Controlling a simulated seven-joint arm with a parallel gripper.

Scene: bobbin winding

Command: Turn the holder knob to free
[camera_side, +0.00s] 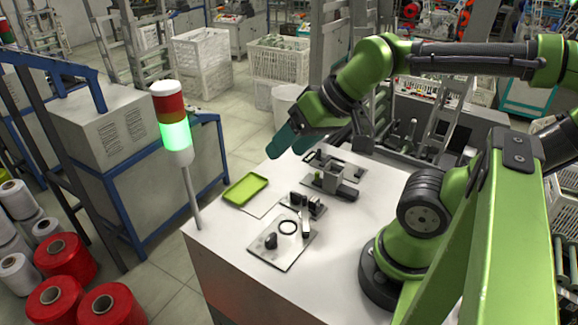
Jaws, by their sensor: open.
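My gripper (284,143) is raised over the far left edge of the white worktable, with teal fingers pointing down and left. It is open, and I see nothing between the fingers. My gripper is apart from all these.
A green tray (246,190) lies at the table's left edge. A signal tower (172,125), lit green, stands at the left corner. Another dark fixture (340,163) is at the back. The front of the white table (225,243) is clear.

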